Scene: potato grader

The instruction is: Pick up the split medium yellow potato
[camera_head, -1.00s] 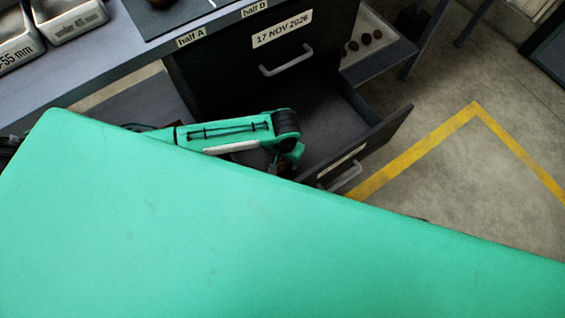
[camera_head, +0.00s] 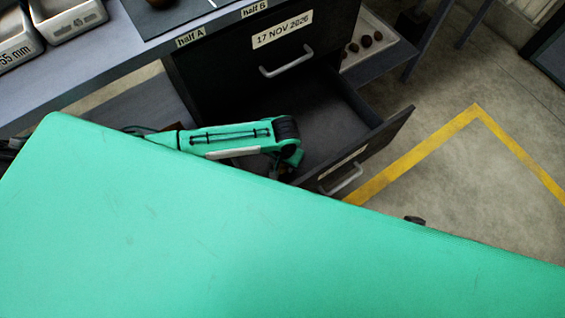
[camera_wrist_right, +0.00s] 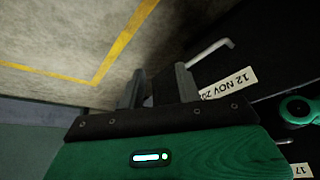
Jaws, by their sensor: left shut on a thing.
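My left gripper (camera_head: 283,170) reaches down at the left end of the open lower drawer (camera_head: 335,115). It is partly hidden behind its own wrist and my green body. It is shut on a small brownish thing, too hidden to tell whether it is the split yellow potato. My right gripper (camera_wrist_right: 158,90) is open in the right wrist view, its two fingers apart and nothing seen between them. It is near the drawer front with the "12 NOV" label (camera_wrist_right: 238,82). I cannot make out a split yellow potato anywhere.
The closed upper drawer (camera_head: 215,60) is labelled 17 NOV 2026. Trays (camera_head: 70,28) stand on the bench, left of a dark mat (camera_head: 185,18). A pale tray (camera_head: 351,60) with several brown potatoes lies right of the cabinet. Floor beyond the yellow line (camera_head: 420,145) is clear.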

